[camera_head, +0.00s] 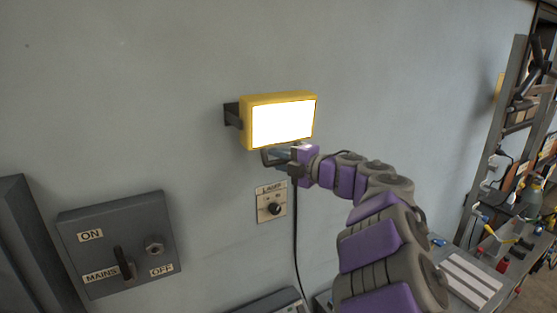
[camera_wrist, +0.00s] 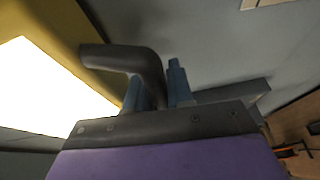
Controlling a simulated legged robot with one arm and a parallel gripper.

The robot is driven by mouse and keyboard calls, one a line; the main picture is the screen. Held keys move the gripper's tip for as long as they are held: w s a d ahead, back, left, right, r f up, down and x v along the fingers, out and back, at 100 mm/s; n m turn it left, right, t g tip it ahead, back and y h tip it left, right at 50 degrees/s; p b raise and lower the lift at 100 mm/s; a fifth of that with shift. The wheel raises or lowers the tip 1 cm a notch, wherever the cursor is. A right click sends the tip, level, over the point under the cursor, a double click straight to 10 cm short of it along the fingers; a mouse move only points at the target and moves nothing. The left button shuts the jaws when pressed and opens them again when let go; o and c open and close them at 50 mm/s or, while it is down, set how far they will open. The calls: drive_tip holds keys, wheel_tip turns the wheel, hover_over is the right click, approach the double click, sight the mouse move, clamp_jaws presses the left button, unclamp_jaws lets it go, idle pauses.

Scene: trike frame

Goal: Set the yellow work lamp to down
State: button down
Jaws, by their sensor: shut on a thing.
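The yellow work lamp (camera_head: 245,117) is fixed to the wall by a dark bracket, its white face lit and turned outward to the front right. A dark bent handle (camera_head: 268,161) hangs under it. My gripper (camera_head: 284,155) is at the lamp's lower edge, reaching in from the right. In the wrist view the lamp (camera_wrist: 62,15) fills the left side. The bent handle (camera_wrist: 122,55) comes down between the blue fingers of my gripper (camera_wrist: 158,88), which are shut on it.
A small panel with a dark knob (camera_head: 272,207) is on the wall below the lamp. A grey mains switch box (camera_head: 90,230) is at lower left. A black cable (camera_head: 297,240) hangs below my gripper. A cluttered shelf rack (camera_head: 490,130) stands at right. The wall above the lamp is clear.

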drive_tip(key=shift+f, duration=0.3)
drive_tip(key=shift+w+a+b, duration=0.1)
drive_tip(key=shift+b, duration=0.35)
drive_tip(key=w+y+b, duration=0.1)
drive_tip(key=b, duration=0.2)
drive_tip(key=shift+a+f+n+t, duration=0.3)
drive_tip(key=shift+a+f+t, duration=0.05)
drive_tip(key=shift+f+t, duration=0.05)
drive_tip(key=shift+w+a+r+n+t+y+b, duration=0.25)
drive_tip(key=shift+w+a+r+n+y+b, duration=0.35)
drive_tip(key=shift+b, duration=0.65)
drive_tip(key=shift+w+a+r+n+t+y+b, duration=0.2)
drive_tip(key=shift+w+a+t+y+b, duration=0.15)
drive_tip(key=shift+w+y+b, duration=0.7)
drive_tip(key=shift+w+a+r+n+t+y+b, duration=0.2)
drive_tip(key=shift+w+a+r+n+y+b, duration=0.25)
drive_tip(key=shift+b, duration=0.95)
drive_tip(key=c, duration=1.1)
unclamp_jaws()
drive_tip(key=shift+a, duration=0.25)
drive_tip(key=shift+d, duration=0.1)
